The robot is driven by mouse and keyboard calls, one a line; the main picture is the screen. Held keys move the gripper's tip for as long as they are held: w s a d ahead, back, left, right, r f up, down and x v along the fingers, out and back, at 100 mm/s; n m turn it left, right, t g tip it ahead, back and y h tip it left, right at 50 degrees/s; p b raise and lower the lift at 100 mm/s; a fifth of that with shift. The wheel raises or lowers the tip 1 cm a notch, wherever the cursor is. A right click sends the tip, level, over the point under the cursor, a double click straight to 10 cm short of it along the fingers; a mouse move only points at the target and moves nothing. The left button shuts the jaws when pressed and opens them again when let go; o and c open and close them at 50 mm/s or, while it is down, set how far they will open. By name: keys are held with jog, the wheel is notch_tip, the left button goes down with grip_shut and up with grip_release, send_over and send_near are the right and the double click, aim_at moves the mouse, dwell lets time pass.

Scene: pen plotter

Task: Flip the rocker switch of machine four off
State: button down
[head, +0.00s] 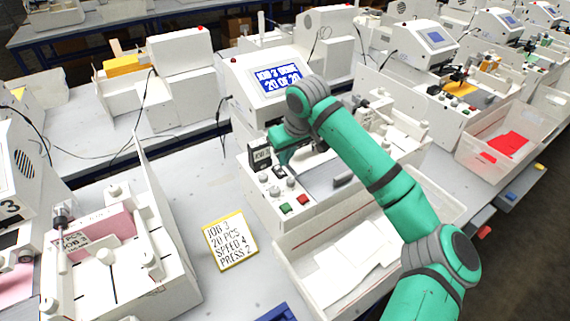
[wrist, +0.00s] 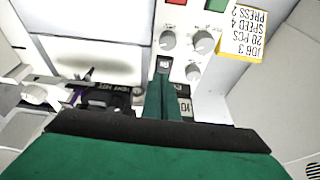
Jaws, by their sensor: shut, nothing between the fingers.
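The machine (head: 250,100) in the middle of the head view has a lit blue screen (head: 277,82) reading "JOB 3 DONE, 20 OF 20". I see no number on it. Its front panel carries a small rocker switch (head: 279,171), dark-framed with a pale part, which also shows in the wrist view (wrist: 164,64). My gripper (head: 284,160) is shut and empty, pointing down at the panel. In the wrist view its fingertips (wrist: 163,78) are right beside the switch; I cannot tell whether they touch. The fingers hide part of the panel. The switch's position is not clear.
Knobs (wrist: 203,40), a green button (head: 285,209) and a red button (head: 302,200) sit near the switch. A small counter (head: 261,157) stands at the panel's left edge. A yellow-edged job card (head: 230,240) lies on the table.

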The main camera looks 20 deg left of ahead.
jog(key=v, duration=1)
jog(key=shift+s+a+r, duration=0.15)
jog(key=shift+s+r, duration=0.05)
jog(key=shift+r, duration=0.05)
